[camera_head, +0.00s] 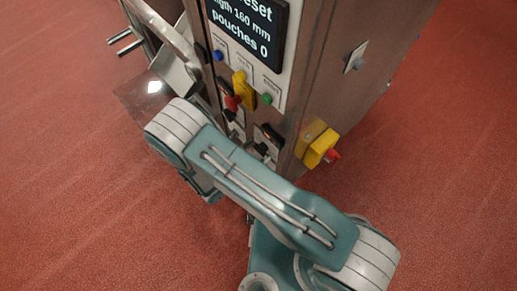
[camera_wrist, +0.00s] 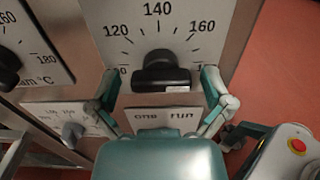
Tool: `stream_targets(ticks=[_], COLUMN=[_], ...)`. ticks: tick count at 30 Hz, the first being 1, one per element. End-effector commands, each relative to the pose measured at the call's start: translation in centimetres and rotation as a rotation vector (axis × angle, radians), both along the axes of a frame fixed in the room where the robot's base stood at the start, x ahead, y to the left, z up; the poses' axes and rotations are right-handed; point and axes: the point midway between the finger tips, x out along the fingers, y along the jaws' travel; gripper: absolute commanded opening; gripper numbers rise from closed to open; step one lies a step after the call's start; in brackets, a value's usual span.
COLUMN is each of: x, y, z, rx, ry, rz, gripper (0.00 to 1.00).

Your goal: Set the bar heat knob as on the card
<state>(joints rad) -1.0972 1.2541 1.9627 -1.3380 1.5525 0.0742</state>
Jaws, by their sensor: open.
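In the wrist view, my gripper (camera_wrist: 160,88) is open, with one finger on each side of a black knob (camera_wrist: 166,70). I cannot tell whether the fingers touch it. The knob sits on a pale dial plate (camera_wrist: 135,28) marked 120, 140 and 160; the lower marks are partly hidden. The plate's name is not readable, so I cannot tell if this is the bar heat knob. A second black knob (camera_wrist: 7,66) with a 180 mark and a °C label shows at the left edge. No setting card can be made out. In the head view, my arm hides the gripper.
A small grey knob (camera_wrist: 73,132) is lower left in the wrist view. Red floor surrounds the machine.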

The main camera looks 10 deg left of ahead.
Motion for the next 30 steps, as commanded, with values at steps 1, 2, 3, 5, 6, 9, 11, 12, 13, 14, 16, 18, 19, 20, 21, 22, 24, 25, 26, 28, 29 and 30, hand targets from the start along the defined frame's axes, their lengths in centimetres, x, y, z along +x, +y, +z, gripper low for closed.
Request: stream_targets(ticks=[1, 2, 3, 5, 6, 9, 11, 12, 13, 14, 16, 18, 19, 20, 21, 22, 24, 25, 26, 28, 29, 30], x=[0.0, 0.01, 0.0, -0.01, -0.01, -0.02, -0.01, 0.0, 0.0, 0.01, 0.02, 0.03, 0.03, 0.04, 0.04, 0.04, 0.04, 0.05, 0.05, 0.06, 0.06, 0.07], y=[0.0, 0.01, 0.01, 0.02, 0.02, 0.03, 0.03, 0.04, 0.05, 0.06, 0.07, 0.08, 0.08, 0.09, 0.1, 0.1, 0.11, 0.12, 0.12, 0.13, 0.13, 0.14], z=[0.0, 0.0, 0.0, 0.0, 0.0, 0.0, 0.0, 0.0, 0.0, 0.0, 0.0, 0.01, 0.01, 0.01, 0.01, 0.01, 0.01, 0.01, 0.01, 0.02, 0.02, 0.02], rx=[0.0, 0.0, 0.0, 0.0, 0.0, 0.0, 0.0, 0.0, 0.0, 0.001, -0.007, -0.043, -0.065, -0.087, -0.116, -0.133, -0.16, -0.167, -0.175, -0.211, -0.233, -0.263], ry=[0.0, 0.0, 0.0, 0.0, 0.0, 0.0, 0.0, 0.0, 0.0, -0.001, 0.006, 0.036, 0.055, 0.075, 0.099, 0.114, 0.137, 0.143, 0.149, 0.18, 0.199, 0.225], rz=[0.0, 0.0, 0.0, 0.0, 0.0, 0.0, 0.001, 0.001, 0.001, 0.001, 0.001, 0.002, 0.002, 0.002, 0.002, 0.002, 0.002, 0.003, 0.003, 0.003, 0.003, 0.003], gripper=[1.0, 1.0, 1.0, 1.0, 0.82, 0.38, 0.29, 0.29, 0.29, 0.29, 0.29, 0.29, 0.29, 0.29, 0.29, 0.29, 0.29, 0.29, 0.29, 0.29, 0.29, 0.29])
